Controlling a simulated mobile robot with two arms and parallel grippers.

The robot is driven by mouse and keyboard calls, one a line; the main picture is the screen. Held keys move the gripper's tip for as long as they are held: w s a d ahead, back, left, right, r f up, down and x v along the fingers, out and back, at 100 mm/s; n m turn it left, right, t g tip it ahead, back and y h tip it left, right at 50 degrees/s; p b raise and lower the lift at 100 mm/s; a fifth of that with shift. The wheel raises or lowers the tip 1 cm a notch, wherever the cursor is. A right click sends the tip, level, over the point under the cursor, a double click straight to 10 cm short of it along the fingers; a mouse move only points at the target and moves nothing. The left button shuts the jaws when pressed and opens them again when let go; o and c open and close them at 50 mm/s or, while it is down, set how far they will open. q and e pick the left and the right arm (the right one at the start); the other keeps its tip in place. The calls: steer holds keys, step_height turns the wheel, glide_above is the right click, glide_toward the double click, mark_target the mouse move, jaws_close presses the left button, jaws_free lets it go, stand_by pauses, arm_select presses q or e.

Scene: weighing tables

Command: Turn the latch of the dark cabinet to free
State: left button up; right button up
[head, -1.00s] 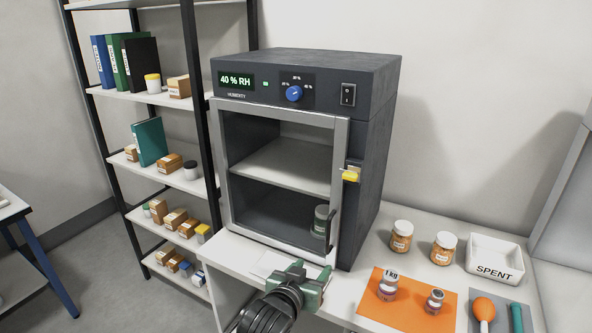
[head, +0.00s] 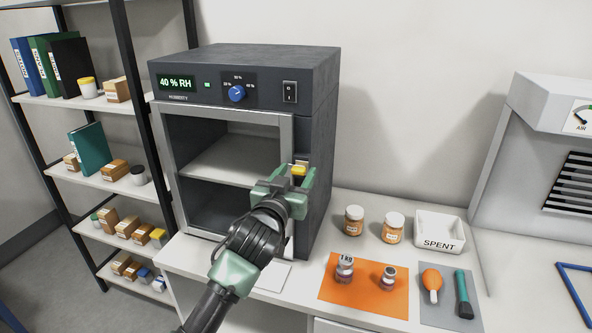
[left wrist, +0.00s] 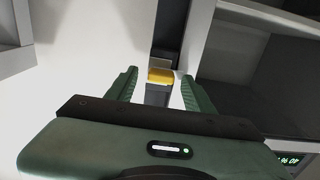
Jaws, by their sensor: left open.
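The dark cabinet (head: 325,110) stands on the white table with its glass-fronted door shut. Its yellow latch (head: 298,170) sits at the right edge of the door frame. My left gripper (head: 285,179) is raised in front of it, open, with its green fingers spread to either side of the latch. In the left wrist view the yellow latch (left wrist: 161,76) shows between and just beyond the two fingertips (left wrist: 158,80). I cannot tell whether either finger touches it. My arm hides the door handle and the lower door. My right gripper is not in view.
An orange mat (head: 330,300) with two weights lies right of the cabinet. Two jars (head: 354,221) and a white SPENT tray (head: 440,248) stand behind it. A grey mat (head: 440,312) holds an orange blower and a green tool. A shelf rack (head: 105,170) stands at left.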

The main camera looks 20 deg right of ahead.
arm_select(q)
steer(key=shift+w+d, duration=0.15)
steer(key=shift+w, duration=0.15)
jaws_close()
